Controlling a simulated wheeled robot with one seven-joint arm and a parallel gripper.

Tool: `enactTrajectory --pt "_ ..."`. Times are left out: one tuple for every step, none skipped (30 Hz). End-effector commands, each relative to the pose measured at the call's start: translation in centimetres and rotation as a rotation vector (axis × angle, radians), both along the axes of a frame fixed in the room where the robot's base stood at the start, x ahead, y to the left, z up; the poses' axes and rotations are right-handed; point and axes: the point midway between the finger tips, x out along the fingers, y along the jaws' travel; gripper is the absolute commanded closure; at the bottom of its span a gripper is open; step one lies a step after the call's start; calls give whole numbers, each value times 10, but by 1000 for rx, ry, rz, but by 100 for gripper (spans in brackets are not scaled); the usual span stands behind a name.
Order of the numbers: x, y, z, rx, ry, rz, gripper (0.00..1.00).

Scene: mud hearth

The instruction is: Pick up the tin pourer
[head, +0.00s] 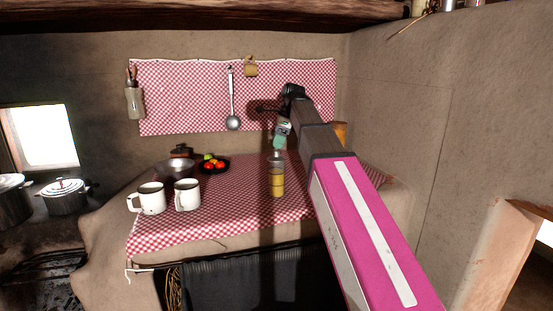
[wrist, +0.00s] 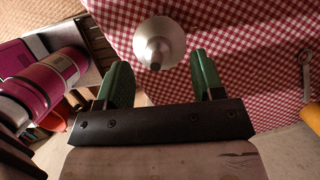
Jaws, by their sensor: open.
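The tin pourer (wrist: 160,35) is a pale metal, funnel-shaped piece with a dark narrow spout. In the wrist view it lies just beyond my fingertips, roughly in line with the gap between them, over the red checked cloth. In the head view a small silvery shape that looks like the pourer (head: 276,156) shows just below my gripper (head: 281,137). My gripper, with green fingers, also shows in the wrist view (wrist: 160,75). It is open and nothing is between its fingers. I cannot tell whether it touches the pourer.
A glass of yellow liquid (head: 277,184) stands in front of the pourer. Two white mugs (head: 150,198) (head: 187,195), a metal bowl (head: 174,169) and a dark fruit plate (head: 214,167) stand to the left. A ladle (head: 232,105) hangs on the wall behind.

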Motion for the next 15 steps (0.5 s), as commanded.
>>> enactTrajectory --pt "-3 2 -7 0 1 0 38" --pt "-4 4 -11 0 0 0 38" --pt "-5 6 -16 0 1 0 38" --pt "-6 8 -21 0 2 1 38" --pt "-5 9 -25 -1 2 1 38" --pt "-5 11 -30 0 2 1 38" --pt "-4 12 -33 0 1 0 38" --pt "-4 13 -35 0 0 0 38" --pt "-4 13 -38 0 0 0 38" --pt "-4 14 -39 0 0 0 38" --pt "-4 14 -39 0 0 0 38" --pt "-4 14 -39 0 0 0 38" --pt "-4 14 -39 0 0 0 38" --pt "-4 14 -39 0 -1 0 38" --pt "-3 14 -39 0 -1 0 38"
